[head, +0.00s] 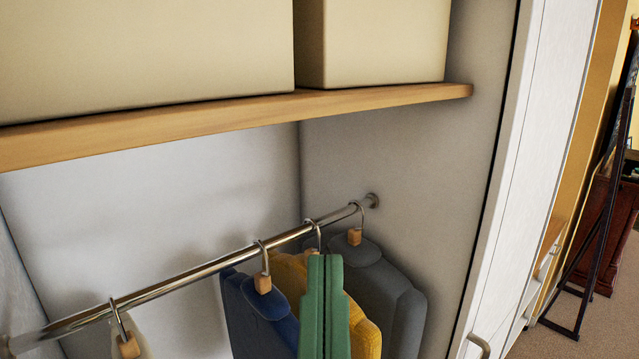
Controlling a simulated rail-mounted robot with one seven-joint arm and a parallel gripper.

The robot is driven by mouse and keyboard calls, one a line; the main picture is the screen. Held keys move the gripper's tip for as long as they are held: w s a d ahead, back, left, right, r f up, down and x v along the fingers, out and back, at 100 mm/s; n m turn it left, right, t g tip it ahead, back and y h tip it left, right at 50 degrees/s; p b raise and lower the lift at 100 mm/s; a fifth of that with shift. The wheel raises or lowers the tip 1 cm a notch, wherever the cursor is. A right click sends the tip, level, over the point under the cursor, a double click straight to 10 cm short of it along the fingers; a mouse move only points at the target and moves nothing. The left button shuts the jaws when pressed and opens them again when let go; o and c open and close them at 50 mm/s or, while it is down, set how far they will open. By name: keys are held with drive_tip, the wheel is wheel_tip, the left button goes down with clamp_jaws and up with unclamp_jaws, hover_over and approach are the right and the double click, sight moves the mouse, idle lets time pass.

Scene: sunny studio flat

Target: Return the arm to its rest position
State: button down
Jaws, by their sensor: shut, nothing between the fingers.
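My gripper and arm do not show in the head view. The task names no other object. The view is into an open wardrobe, with a metal clothes rail (190,275) running from lower left up to the right wall.
Navy (262,318), yellow (288,266) and grey (385,285) garments hang from the rail, with a green piece (325,310) in front of the yellow one. A pale garment hangs at left. Beige boxes (375,40) stand on the wooden shelf (240,113). A white door (535,150) is at right.

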wheel_tip(320, 180, up, 16)
drive_tip(key=p, duration=1.5)
drive_tip(key=shift+s+a+y, duration=0.35)
drive_tip(key=shift+s+y, duration=0.05)
drive_tip(key=shift+f, duration=0.15)
